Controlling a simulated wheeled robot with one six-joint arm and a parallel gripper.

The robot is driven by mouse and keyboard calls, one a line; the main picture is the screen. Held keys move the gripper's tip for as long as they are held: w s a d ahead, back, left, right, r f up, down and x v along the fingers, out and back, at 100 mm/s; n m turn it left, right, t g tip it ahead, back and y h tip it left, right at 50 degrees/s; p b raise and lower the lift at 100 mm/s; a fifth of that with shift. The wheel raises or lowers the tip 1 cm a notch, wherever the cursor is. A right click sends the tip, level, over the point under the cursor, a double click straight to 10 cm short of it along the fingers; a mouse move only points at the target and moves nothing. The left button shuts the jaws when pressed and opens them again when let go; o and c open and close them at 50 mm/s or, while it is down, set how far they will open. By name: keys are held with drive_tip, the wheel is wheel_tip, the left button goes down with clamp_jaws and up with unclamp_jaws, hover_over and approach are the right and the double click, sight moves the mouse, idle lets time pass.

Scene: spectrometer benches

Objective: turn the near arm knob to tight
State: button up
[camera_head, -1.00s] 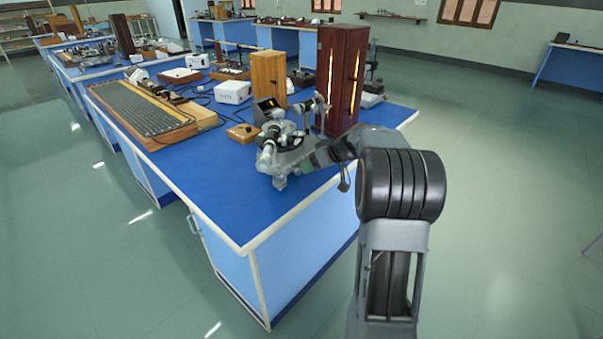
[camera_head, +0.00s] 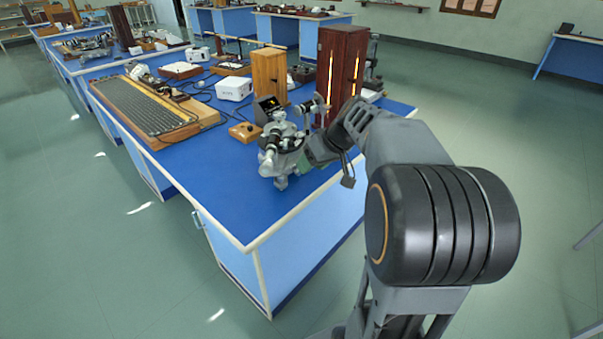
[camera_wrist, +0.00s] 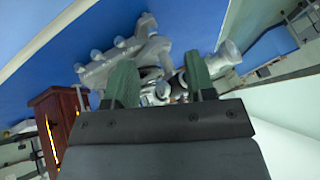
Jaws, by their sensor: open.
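The grey metal spectrometer (camera_head: 282,140) stands on the blue bench near its right front part, with a dark-tipped telescope tube. My gripper is beside its right side in the head view, where its fingers are hard to make out. In the wrist view my gripper (camera_wrist: 160,83) shows two green fingers apart, with small silvery knobs and fittings (camera_wrist: 162,90) of the spectrometer between and beyond them. The spectrometer's base (camera_wrist: 125,55) spreads beyond the fingers. I cannot tell which fitting is the near arm knob, or whether the fingers touch anything.
A dark red wooden lamp cabinet (camera_head: 340,75) with glowing slits stands just behind the spectrometer; it also shows in the wrist view (camera_wrist: 55,125). A wooden box (camera_head: 269,77), a white box (camera_head: 234,89) and a small wooden block (camera_head: 245,132) stand nearby. The bench's front left (camera_head: 235,205) is clear.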

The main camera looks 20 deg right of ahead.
drive_tip(key=s+a+r+m+g+h+p, duration=0.1)
drive_tip(key=s+a+r+h+p, duration=0.2)
drive_tip(key=s+a+p, duration=0.3)
drive_tip(key=shift+s+a+r+m, duration=0.3)
drive_tip(key=shift+s+a+r, duration=0.5)
drive_tip(key=shift+s, duration=1.45)
drive_tip(key=shift+a+f, duration=0.15)
